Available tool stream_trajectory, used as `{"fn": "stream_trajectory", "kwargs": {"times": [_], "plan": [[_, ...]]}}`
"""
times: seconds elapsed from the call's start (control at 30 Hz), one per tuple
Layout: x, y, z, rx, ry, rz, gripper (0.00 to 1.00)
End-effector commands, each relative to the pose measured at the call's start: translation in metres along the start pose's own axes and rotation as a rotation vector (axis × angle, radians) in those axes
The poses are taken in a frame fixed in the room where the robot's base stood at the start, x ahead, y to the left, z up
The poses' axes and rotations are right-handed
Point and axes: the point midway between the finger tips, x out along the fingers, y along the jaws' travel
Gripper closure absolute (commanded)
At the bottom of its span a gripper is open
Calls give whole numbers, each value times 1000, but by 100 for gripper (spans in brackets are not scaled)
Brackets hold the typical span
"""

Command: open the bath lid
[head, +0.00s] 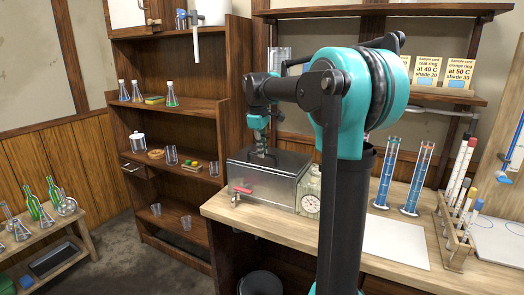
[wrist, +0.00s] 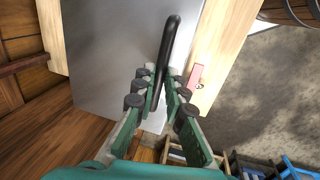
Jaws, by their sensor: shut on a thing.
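The bath is a grey metal box (head: 262,182) on the wooden bench in the head view. Its flat metal lid (wrist: 105,55) fills much of the wrist view and appears to lie closed. A black bar handle (wrist: 170,38) stands on the lid. My gripper (wrist: 167,82) is over the lid with its fingers shut on the handle, one finger on each side. In the head view my gripper (head: 260,143) reaches down onto the lid from above, and the handle is mostly hidden there.
A red-handled tap (head: 242,190) is on the bath's front left; it also shows in the wrist view (wrist: 196,76). A round dial (head: 311,205) and a bottle stand right of the bath. Blue-filled cylinders (head: 412,190) and a tube rack (head: 457,225) stand further right.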

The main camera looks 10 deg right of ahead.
Motion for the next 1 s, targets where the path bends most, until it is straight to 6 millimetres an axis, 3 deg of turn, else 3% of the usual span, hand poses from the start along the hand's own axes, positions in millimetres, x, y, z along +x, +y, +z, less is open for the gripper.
{"fn": "stream_trajectory", "kwargs": {"times": [0.27,0.53,1.0], "plan": [[-16,13,0,4,-1,-99,100],[-47,42,0,2,0,-258,100],[-82,122,0,5,-1,-248,100]]}}
